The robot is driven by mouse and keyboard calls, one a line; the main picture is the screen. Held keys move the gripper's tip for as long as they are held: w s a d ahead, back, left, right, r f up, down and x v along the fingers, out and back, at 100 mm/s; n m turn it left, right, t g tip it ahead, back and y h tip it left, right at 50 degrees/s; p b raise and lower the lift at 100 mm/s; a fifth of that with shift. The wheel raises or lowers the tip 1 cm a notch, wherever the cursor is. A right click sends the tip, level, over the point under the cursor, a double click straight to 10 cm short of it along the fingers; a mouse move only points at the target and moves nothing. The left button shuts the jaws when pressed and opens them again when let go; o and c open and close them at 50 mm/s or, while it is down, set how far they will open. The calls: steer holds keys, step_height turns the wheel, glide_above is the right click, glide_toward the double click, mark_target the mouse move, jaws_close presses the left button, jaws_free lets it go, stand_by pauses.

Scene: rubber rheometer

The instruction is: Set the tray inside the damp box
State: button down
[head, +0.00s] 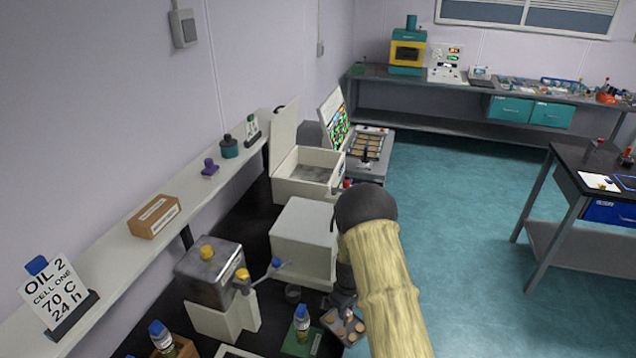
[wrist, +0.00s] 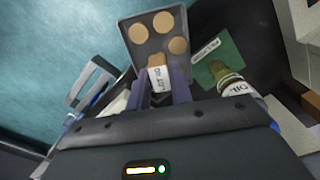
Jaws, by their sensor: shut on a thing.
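The tray (head: 359,335) is a small dark grey plate with several tan discs. It hangs at the low middle of the head view and fills the top middle of the wrist view (wrist: 137,42). My gripper (wrist: 163,88) is shut on the tray's white-labelled handle tab (wrist: 160,76); in the head view my gripper (head: 342,300) is partly hidden by my arm. A cream box with its lid raised (head: 300,188), probably the damp box, stands farther back on the black bench. Its grey inside shows and looks empty. The tray is apart from it, nearer me.
A closed pale box (head: 303,243) stands between the tray and the open box. A metal device with a blue-knobbed lever (head: 210,280) is to the left. An oil bottle (head: 302,325) stands on a green mat close left of the tray. Open floor lies right.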

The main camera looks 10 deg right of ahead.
steer(key=s+r+m+b, duration=0.2)
steer(key=s+r+m, duration=0.1)
steer(key=s+m, duration=0.3)
steer(key=shift+r+m, duration=0.15)
steer(key=shift+m, duration=0.45)
steer(key=shift+d, duration=0.15)
